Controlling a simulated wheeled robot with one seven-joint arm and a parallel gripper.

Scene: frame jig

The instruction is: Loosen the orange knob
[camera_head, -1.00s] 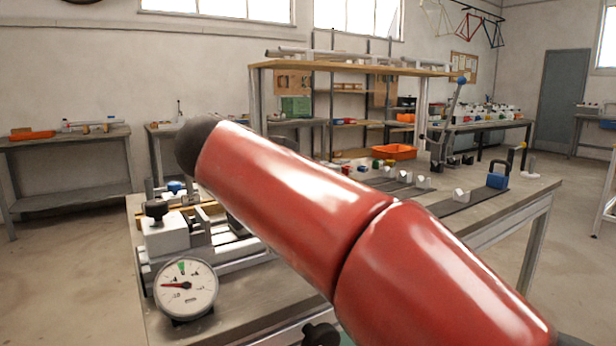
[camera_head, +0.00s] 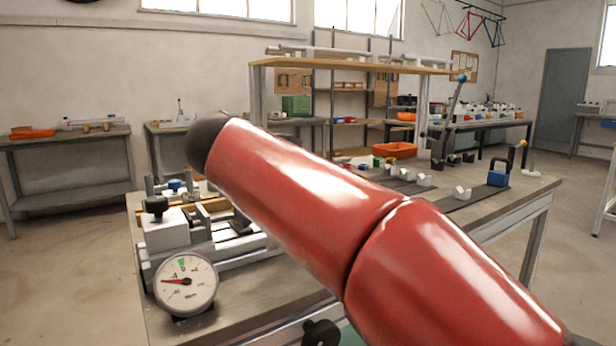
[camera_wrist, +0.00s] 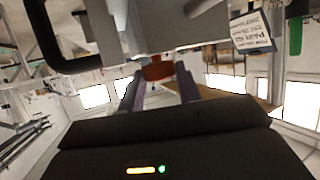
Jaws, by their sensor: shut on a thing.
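The orange knob (camera_wrist: 158,71) shows as a small dark orange block in the wrist view, just below a pale grey block that it seems to meet. My gripper (camera_wrist: 158,78) is shut on the knob, with one finger at each side of it. The fingers partly cover the knob's sides. In the head view my red arm crosses the middle, and neither the orange knob nor my gripper can be made out there.
A dial gauge (camera_head: 185,284) stands at the near left of the bench, by a grey fixture with a black knob (camera_head: 155,206). In the wrist view, a written card (camera_wrist: 252,32) hangs close by.

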